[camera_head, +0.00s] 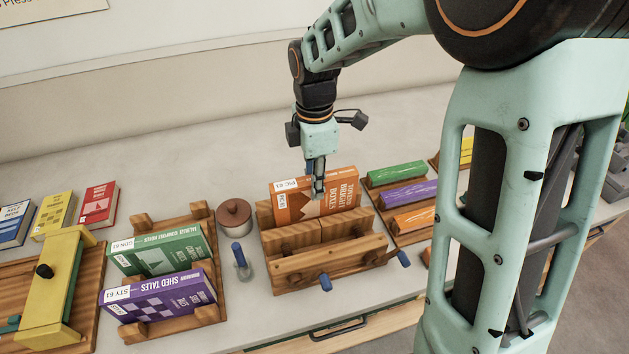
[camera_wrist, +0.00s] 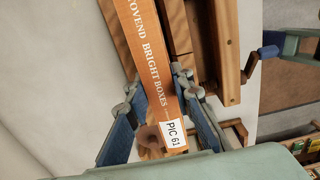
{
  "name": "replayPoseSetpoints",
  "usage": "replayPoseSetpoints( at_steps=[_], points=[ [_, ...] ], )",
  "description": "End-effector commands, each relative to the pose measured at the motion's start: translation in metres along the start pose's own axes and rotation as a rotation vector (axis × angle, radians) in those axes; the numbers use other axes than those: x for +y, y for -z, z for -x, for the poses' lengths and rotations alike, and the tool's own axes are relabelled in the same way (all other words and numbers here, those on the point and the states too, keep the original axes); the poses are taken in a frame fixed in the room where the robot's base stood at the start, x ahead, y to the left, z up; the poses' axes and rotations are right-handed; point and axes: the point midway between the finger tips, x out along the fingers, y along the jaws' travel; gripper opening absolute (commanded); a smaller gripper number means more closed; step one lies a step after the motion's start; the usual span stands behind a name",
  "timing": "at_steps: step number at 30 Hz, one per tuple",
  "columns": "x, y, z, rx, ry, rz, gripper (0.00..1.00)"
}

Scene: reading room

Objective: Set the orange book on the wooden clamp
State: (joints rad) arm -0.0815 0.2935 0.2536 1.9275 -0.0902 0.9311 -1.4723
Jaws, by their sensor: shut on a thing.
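The orange book (camera_head: 340,194), labelled PIC 61, is upright with its spine up at the wooden clamp (camera_head: 325,262). Its lower part is hidden behind the clamp's front pieces, so I cannot tell whether it touches the clamp's base. My gripper (camera_head: 318,186) is over the book with its fingers shut on either side of it. In the wrist view, the book's spine (camera_wrist: 152,50) runs between my blue fingers (camera_wrist: 155,95), with clamp wood (camera_wrist: 228,50) on the right and more wood on the left.
Left of the clamp are a brown lidded pot (camera_head: 234,217), a small blue-handled tool (camera_head: 241,262) and a wooden rack (camera_head: 206,313) with green and purple books. Right is a wooden tray (camera_head: 378,207) of coloured blocks. Blue clamp handles stick out in front. The counter behind is clear.

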Motion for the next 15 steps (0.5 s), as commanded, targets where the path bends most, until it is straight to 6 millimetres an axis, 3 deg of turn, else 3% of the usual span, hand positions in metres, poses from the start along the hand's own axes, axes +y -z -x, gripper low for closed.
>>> replayPoseSetpoints(
  at_steps=[15],
  points=[
    [0.000,0.000,-0.015,0.000,-0.001,0.000,0.00]
  ],
)
